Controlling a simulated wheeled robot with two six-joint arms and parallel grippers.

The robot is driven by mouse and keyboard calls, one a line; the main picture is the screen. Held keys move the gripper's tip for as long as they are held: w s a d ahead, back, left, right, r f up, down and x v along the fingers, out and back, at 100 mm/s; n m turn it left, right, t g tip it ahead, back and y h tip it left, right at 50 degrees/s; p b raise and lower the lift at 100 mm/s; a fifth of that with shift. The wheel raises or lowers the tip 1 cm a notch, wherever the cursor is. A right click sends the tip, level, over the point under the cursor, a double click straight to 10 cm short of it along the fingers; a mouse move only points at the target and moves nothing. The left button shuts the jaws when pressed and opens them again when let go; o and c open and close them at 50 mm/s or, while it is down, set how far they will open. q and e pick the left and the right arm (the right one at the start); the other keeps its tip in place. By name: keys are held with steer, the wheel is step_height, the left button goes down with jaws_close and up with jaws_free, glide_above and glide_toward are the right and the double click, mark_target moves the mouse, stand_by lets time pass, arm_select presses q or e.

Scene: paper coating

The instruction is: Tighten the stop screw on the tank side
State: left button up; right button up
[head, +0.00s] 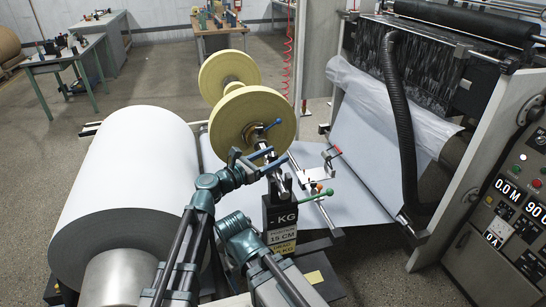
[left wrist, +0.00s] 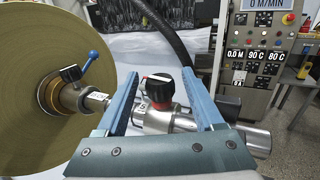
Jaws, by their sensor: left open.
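My left gripper (head: 264,164) is at the shaft on the near side of the cream roll end in the head view. In the left wrist view its two blue-grey fingers (left wrist: 160,80) are open. A second black knob with a blue lever (left wrist: 75,72) sits at the roll hub, left of the fingers. My right gripper is not in view.
A large white paper roll (head: 125,170) lies at left. A cream spool (head: 254,118) stands behind the gripper. The coating machine's control panel (head: 508,205) is at right, with a black hose (head: 398,120) hanging before it. Workbenches (head: 65,62) stand at the back.

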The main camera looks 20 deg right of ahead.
arm_select(q)
jaws_close()
steer(key=shift+w, duration=0.1)
stand_by(0.3)
steer(key=m+g, duration=0.1)
steer(key=g, duration=0.1)
steer(key=m+g+h, duration=0.1)
steer(key=m+g, duration=0.1)
steer(key=shift+w, duration=0.2)
steer(key=m+g, duration=0.2)
steer(key=g, duration=0.2)
steer(key=shift+m+g+h, duration=0.4)
steer(key=m+g+y, duration=0.1)
steer(key=m+g, duration=0.1)
steer(key=g, duration=0.1)
steer(key=m+g+y, duration=0.1)
steer(key=m+g, duration=0.1)
steer(key=g, duration=0.2)
steer(key=shift+s+m, duration=0.15)
steer(key=shift+m, duration=0.25)
steer(key=shift+s+m+g+y, duration=0.15)
steer(key=shift+m+g+y, duration=0.55)
steer(key=shift+g, duration=0.5)
steer(key=shift+s+m+g, duration=0.1)
steer(key=shift+m+g, duration=0.2)
steer(key=shift+m, duration=0.1)
